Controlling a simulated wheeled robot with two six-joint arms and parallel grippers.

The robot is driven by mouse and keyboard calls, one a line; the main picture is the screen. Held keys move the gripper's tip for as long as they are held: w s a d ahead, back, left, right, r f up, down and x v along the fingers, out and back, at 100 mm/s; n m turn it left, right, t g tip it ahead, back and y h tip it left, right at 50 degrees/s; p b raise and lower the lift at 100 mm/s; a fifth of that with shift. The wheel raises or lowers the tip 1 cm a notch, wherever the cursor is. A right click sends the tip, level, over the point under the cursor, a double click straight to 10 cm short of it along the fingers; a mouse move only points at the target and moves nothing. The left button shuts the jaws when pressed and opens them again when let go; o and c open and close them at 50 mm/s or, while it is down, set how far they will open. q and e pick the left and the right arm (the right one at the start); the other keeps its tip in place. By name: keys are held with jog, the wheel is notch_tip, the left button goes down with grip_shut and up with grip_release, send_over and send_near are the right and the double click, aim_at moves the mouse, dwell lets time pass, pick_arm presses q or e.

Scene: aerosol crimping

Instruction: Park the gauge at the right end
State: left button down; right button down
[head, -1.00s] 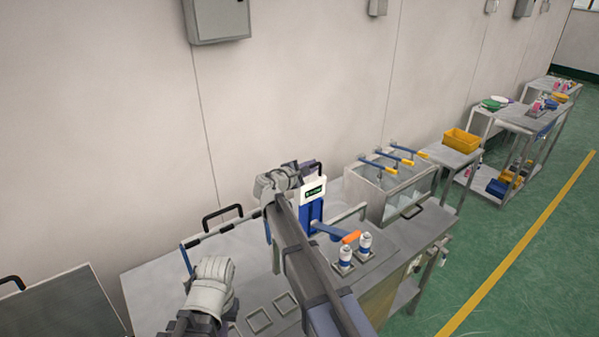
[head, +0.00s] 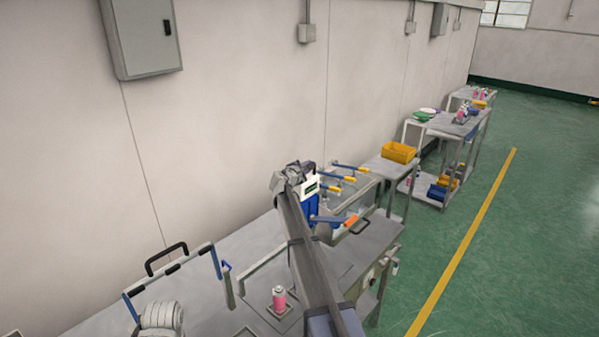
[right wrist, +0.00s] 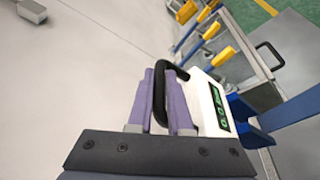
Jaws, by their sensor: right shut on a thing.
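The gauge (head: 311,190) is a white box with a green-lit dark display on a blue body, near the right end of the bench (head: 375,250). A blue arm with an orange end (head: 350,219) reaches right from its body. In the right wrist view the white gauge (right wrist: 211,112) stands upright, with a black handle (right wrist: 172,72) at its side. My right gripper (right wrist: 163,85) is shut on that handle, its two purple fingers on either side. In the head view my arm hides part of the gauge and bench.
A pink can (head: 279,298) stands in a square holder on the bench. A bin with blue and yellow levers (head: 345,178) stands behind the gauge. A yellow crate (head: 398,152) sits on a farther table. A white frame with blue posts (head: 168,270) is at left.

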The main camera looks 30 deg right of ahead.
jog(key=shift+w+d, duration=0.1)
jog(key=shift+d, duration=0.2)
jog(key=c, duration=1.2)
grip_release()
jog(key=shift+r, duration=0.1)
jog(key=o, duration=0.4)
jog(key=shift+d, duration=0.15)
jog(key=shift+c, duration=0.2)
jog(key=p+v, duration=0.1)
jog(key=v, duration=0.6)
jog(key=shift+a+p, duration=0.3)
